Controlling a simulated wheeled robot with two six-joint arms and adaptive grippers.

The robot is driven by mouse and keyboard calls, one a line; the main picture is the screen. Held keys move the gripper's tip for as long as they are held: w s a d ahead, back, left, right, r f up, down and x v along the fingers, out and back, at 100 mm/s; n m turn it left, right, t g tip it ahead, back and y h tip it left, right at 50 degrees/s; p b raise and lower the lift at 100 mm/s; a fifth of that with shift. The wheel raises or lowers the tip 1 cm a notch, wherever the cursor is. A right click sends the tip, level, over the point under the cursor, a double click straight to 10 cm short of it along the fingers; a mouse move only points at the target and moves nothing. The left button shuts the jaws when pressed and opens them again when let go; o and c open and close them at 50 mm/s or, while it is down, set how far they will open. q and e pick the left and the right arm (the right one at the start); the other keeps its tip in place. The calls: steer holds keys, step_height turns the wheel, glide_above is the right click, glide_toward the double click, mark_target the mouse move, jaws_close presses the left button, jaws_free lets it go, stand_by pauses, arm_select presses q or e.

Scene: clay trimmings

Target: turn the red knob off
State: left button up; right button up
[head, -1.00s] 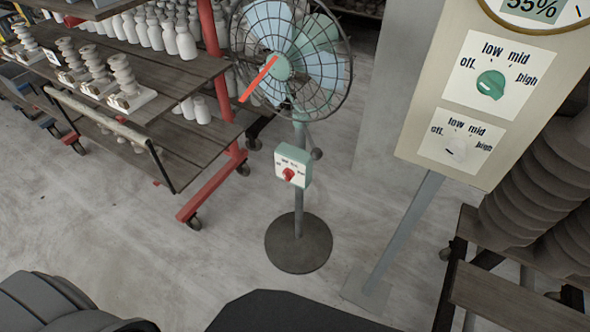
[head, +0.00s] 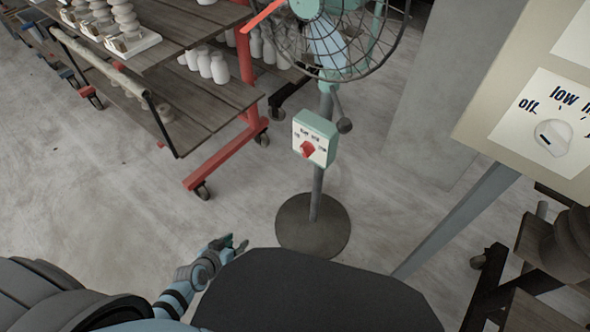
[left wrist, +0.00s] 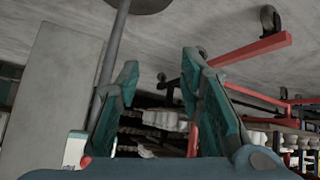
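The red knob (head: 307,149) is on the front of a small white and pale green control box (head: 317,128) on the stand of a fan (head: 330,35). Its exact pointing direction is too small to tell. My left gripper (head: 236,243) is low in the head view, below and left of the box and apart from it. In the left wrist view my left gripper (left wrist: 158,95) has its two green fingers wide apart with nothing between them. The red knob (left wrist: 86,161) shows small there, at the lower left by the left finger. My right gripper is not in view.
A panel (head: 505,125) with a white knob (head: 552,137) stands at the right on a grey post (head: 455,220). A red-framed shelf cart (head: 225,160) with pale bottles is at the left. The fan's round base (head: 312,225) stands on open floor.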

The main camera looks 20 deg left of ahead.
arm_select(q)
steer(key=w+d+r+t+h+b, duration=0.2)
steer(key=w+r+t+b, duration=0.15)
steer(key=w, duration=0.45)
steer(key=m+t+h+b, duration=0.1)
steer(key=t+h+b, duration=0.3)
steer(key=b, duration=0.2)
glide_toward(302, 150)
steer(key=x, duration=0.9)
steer(key=shift+r+b, duration=0.1)
steer(key=shift+b, duration=0.2)
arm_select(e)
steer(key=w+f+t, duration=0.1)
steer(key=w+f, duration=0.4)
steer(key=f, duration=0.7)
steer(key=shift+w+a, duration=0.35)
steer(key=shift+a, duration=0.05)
arm_select(q)
jaws_close()
